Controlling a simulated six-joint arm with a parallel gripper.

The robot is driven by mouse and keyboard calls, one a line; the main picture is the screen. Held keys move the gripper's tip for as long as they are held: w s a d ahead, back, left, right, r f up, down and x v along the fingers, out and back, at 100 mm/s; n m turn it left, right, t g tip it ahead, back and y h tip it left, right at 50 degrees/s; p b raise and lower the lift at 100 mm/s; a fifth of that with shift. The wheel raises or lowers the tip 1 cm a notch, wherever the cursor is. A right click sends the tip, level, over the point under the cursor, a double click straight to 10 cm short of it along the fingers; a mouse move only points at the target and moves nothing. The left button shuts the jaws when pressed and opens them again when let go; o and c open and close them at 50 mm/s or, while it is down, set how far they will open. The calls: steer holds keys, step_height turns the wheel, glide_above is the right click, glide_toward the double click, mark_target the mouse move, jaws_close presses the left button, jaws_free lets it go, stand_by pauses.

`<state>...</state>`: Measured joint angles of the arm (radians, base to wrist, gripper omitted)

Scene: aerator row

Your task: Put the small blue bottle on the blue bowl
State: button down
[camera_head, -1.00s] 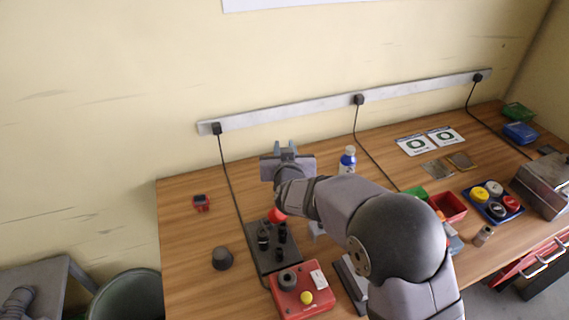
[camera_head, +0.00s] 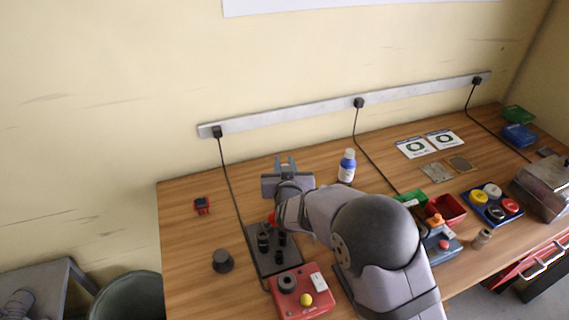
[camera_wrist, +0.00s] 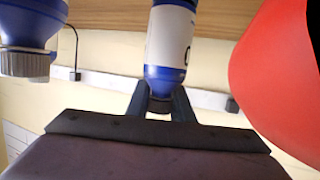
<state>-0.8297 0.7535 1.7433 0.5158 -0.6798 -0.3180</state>
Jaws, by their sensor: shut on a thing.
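My gripper (camera_head: 285,163) is over the back left part of the wooden desk, its fingers pointing towards the wall. In the wrist view the gripper (camera_wrist: 160,100) is shut around the neck end of a bottle (camera_wrist: 170,45) with a blue body and white label. That bottle is hidden in the head view. A second blue and white bottle (camera_head: 347,166) stands upright on the desk right of the gripper. A blue-shouldered bottle with a grey cap (camera_wrist: 24,38) shows at the wrist view's left. A blue container (camera_head: 519,135) lies at the back right; I cannot tell whether it is a bowl.
A large red shape (camera_wrist: 280,70) is close at the wrist view's right. A dark plate with pegs (camera_head: 265,254) and a red box (camera_head: 318,300) lie in front. A blue tray (camera_head: 478,206) with coloured round pieces and a red bin (camera_head: 457,207) are right. The back left desk is mostly clear.

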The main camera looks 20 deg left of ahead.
steer(key=shift+f, duration=0.2)
steer(key=c, duration=1.6)
jaws_free()
steer(key=shift+r, duration=0.1)
steer(key=shift+o, duration=0.2)
steer(key=b+v, duration=0.2)
steer(key=v, duration=1)
steer(key=shift+r, duration=0.15)
